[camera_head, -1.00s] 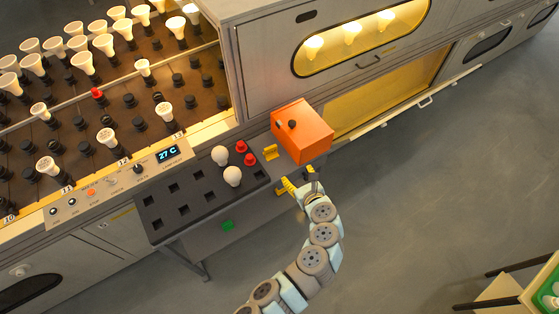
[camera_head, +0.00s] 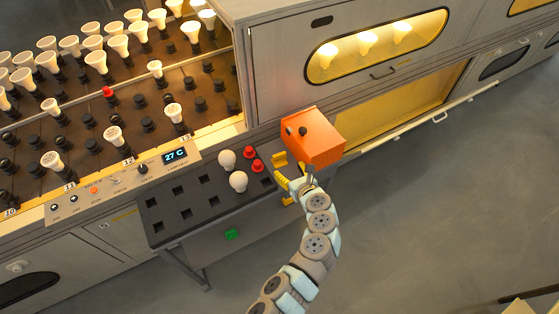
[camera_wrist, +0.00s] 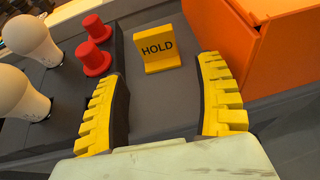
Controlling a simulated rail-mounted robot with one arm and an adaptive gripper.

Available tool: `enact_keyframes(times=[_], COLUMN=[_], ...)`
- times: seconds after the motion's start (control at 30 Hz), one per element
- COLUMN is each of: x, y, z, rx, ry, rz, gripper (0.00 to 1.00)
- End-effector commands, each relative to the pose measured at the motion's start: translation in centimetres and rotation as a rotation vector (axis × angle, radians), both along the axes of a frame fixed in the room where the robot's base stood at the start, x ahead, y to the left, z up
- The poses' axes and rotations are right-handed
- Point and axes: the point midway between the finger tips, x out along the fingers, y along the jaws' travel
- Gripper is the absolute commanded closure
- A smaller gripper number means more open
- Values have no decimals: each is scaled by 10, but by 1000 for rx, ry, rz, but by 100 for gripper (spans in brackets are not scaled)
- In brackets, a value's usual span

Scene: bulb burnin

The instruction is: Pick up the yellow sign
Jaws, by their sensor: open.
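The yellow sign (camera_wrist: 157,49) reads HOLD and stands upright on a grey surface, ahead of my gripper (camera_wrist: 165,97) in the wrist view. In the head view the sign (camera_head: 279,159) is a small yellow piece left of the orange box. My gripper (camera_head: 284,188) has yellow ridged fingers, spread apart and empty. In the wrist view the sign appears between and beyond the two fingertips, apart from both.
The orange box (camera_wrist: 268,40) stands close to the right finger. Two red pegs (camera_wrist: 94,46) and two white bulbs (camera_wrist: 24,92) stand to the left on the dark tray (camera_head: 207,203). Open floor lies to the right.

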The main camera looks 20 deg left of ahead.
Motion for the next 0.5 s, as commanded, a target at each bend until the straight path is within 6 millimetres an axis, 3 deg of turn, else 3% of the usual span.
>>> enact_keyframes(times=[0.23, 0.5], x=[17, 23], y=[17, 22], z=[-10, -12], rx=[0, -1], ry=[0, -2], rz=[1, -3], gripper=[30, 30])
